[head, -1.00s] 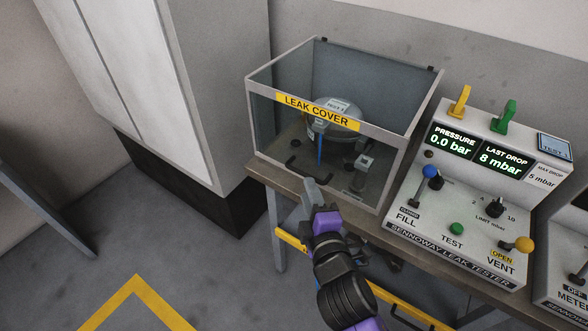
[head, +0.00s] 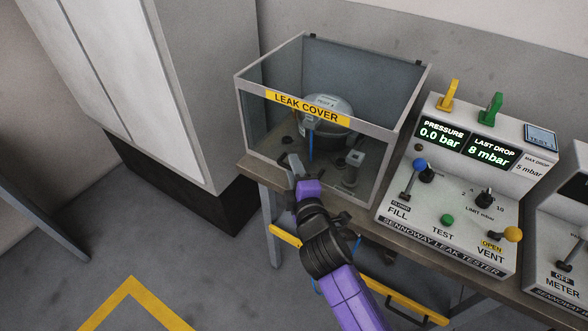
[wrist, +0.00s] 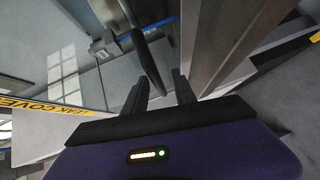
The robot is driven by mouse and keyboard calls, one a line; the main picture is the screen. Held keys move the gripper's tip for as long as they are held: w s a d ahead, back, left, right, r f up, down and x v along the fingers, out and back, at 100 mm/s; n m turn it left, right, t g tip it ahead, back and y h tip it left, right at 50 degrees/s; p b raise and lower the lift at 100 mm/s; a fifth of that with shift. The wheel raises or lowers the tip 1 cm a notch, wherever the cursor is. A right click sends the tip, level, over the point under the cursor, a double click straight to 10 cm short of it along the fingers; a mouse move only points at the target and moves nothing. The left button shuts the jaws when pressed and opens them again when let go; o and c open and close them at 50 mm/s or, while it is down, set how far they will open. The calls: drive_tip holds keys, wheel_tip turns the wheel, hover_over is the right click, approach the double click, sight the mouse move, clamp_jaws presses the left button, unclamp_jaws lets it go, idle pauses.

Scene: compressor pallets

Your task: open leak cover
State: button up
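The leak cover (head: 352,121) is a clear box with a grey frame and a yellow label, standing shut on the bench. A round grey compressor (head: 327,105) shows inside it. My gripper (head: 291,166) is at the cover's lower front, its fingers pointing towards the front pane. In the wrist view my gripper (wrist: 160,82) has its two dark fingers apart. A black handle bar (wrist: 147,58) runs down to the gap between the fingertips. I cannot tell whether it touches them. In the head view my gripper hides most of the handle.
The leak tester panel (head: 460,215) with levers and displays stands close on the right. The bench's wooden edge (head: 400,228) runs below the cover. A yellow rail (head: 285,235) is under the bench. A tall grey cabinet (head: 190,90) stands at the left.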

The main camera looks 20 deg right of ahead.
clamp_jaws()
idle(1.3)
